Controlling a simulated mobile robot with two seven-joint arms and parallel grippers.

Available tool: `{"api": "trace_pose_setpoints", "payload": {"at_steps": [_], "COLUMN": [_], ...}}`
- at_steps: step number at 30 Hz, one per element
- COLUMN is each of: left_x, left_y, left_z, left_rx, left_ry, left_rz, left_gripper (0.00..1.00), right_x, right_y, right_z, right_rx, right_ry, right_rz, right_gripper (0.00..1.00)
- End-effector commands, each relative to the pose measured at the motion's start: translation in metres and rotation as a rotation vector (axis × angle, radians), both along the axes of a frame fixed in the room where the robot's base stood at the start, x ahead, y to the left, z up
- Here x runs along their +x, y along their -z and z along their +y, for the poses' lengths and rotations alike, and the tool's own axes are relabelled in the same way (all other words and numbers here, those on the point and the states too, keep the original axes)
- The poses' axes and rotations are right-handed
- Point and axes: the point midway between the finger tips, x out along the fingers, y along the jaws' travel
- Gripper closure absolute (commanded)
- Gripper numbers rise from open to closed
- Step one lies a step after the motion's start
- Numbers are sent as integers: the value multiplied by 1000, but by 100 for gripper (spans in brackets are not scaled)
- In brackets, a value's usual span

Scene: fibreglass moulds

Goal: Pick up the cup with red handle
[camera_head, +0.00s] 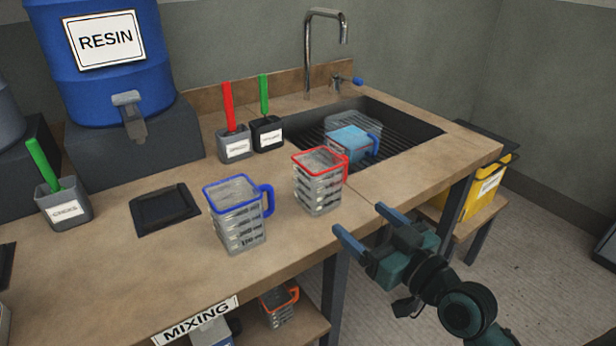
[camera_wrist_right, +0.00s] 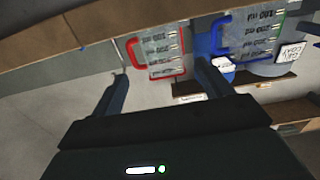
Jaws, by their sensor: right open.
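The cup with red handle (camera_head: 319,184) is a clear measuring cup with a red rim. It stands upright on the bench near the front edge, left of the sink, its handle towards the right. In the right wrist view the same cup (camera_wrist_right: 160,55) appears upside down, beyond and between the fingers. My right gripper (camera_head: 364,222) is open and empty, in front of the bench edge and to the right of the cup, apart from it. It also shows in the right wrist view (camera_wrist_right: 162,85). My left gripper is not in view.
A blue-handled cup (camera_head: 238,220) stands left of the red one. Behind are a grey holder with a red brush (camera_head: 233,142) and a black holder with a green brush (camera_head: 267,132). The sink (camera_head: 412,130) holds a blue item. An orange-handled cup (camera_head: 279,304) sits on the lower shelf.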

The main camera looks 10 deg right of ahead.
Motion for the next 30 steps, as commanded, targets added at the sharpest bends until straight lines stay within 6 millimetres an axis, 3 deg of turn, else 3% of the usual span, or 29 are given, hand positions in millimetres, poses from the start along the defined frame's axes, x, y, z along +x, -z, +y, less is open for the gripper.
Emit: {"api": "trace_pose_setpoints", "payload": {"at_steps": [10,30], "left_x": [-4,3], "left_y": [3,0], "left_z": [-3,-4], "left_rx": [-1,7], "left_ry": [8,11], "left_rz": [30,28], "left_gripper": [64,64], "right_x": [57,120], "right_y": [-2,-2], "right_z": [21,46], "right_rx": [6,2], "right_ry": [0,-1], "right_rz": [-2,1], "right_gripper": [22,22]}}
